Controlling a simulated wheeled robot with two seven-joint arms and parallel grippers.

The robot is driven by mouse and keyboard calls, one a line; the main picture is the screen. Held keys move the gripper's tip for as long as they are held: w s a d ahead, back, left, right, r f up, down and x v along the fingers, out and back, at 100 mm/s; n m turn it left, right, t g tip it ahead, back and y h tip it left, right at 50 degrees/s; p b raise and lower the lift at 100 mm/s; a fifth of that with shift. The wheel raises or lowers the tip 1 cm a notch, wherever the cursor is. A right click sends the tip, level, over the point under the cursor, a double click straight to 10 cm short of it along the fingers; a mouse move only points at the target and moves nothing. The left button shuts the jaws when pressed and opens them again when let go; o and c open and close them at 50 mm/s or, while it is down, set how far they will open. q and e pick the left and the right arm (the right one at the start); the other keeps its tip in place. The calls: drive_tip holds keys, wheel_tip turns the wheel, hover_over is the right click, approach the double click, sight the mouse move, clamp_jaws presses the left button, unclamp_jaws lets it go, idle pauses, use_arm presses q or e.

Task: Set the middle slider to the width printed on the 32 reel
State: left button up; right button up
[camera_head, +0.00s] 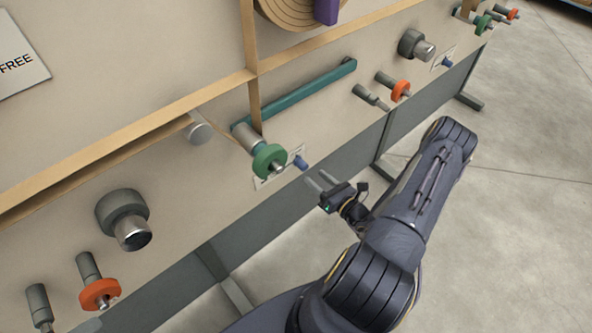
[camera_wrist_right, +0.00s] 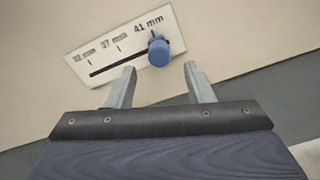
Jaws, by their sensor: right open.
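The middle slider has a blue knob (camera_head: 300,163) on a small white scale plate (camera_head: 265,182) low on the panel. In the right wrist view the plate (camera_wrist_right: 84,62) reads 32 mm, 37 mm and 41 mm along a black slot. The blue knob (camera_wrist_right: 159,51) stands at the right end of the slot, just under the 41 mm mark. My right gripper (camera_head: 318,180) is open and empty, a little short of the knob. In the right wrist view its fingertips (camera_wrist_right: 160,70) lie to either side and below the knob, apart from it. No reel with a readable 32 shows.
A brown reel (camera_head: 290,10) with a purple part is cut off at the top. A green roller (camera_head: 270,160) sits close left of the knob, below a green bar (camera_head: 305,92). Another blue knob (camera_head: 447,62) is farther right. Floor right of the panel is clear.

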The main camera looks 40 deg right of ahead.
sight(306, 168)
drive_tip(key=w, duration=0.6)
drive_tip(key=shift+w+a+r, duration=0.1)
drive_tip(key=shift+w+a, duration=0.2)
drive_tip(key=shift+w, duration=0.05)
clamp_jaws()
